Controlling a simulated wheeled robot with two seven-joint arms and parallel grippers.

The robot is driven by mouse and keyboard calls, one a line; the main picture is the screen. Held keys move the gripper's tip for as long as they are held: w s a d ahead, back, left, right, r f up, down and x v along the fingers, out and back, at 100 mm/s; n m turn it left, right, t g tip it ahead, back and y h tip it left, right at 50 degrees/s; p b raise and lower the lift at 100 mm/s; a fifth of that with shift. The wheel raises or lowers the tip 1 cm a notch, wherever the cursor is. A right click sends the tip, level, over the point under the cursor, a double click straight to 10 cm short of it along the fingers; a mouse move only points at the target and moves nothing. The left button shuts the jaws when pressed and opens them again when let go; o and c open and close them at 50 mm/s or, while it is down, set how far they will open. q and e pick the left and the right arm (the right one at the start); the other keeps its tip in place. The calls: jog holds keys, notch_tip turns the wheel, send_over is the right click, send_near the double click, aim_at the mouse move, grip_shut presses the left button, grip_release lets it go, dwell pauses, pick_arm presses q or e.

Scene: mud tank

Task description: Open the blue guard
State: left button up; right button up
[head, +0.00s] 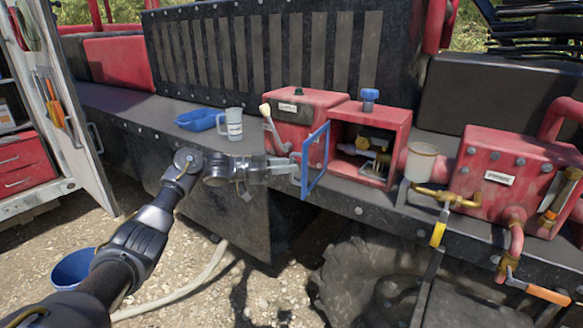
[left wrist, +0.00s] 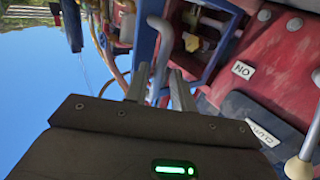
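The blue guard (head: 316,160) is a blue-framed door on the front of a red box (head: 371,140). It stands swung out towards me, and the box's inside shows. My left gripper (head: 291,164) is at the guard's outer side, at its grey handle. In the left wrist view the handle (left wrist: 160,60) runs between the two fingers of my left gripper (left wrist: 160,80). Whether both fingers press on it cannot be told. The guard's blue frame (left wrist: 146,40) shows just beyond the fingers. My right gripper is in neither view.
A brass-coloured fitting (head: 376,147) shows inside the box. A blue tray (head: 199,120) and a white cup (head: 233,124) stand on the ledge to the left. A red box with a lever (head: 296,106) is behind the guard. A pump with valves (head: 510,180) is at right.

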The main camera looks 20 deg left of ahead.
pick_arm(q)
jog(key=b+v, duration=0.3)
jog(key=v, duration=0.6)
jog(key=shift+a, duration=0.35)
jog(key=shift+s, duration=0.1)
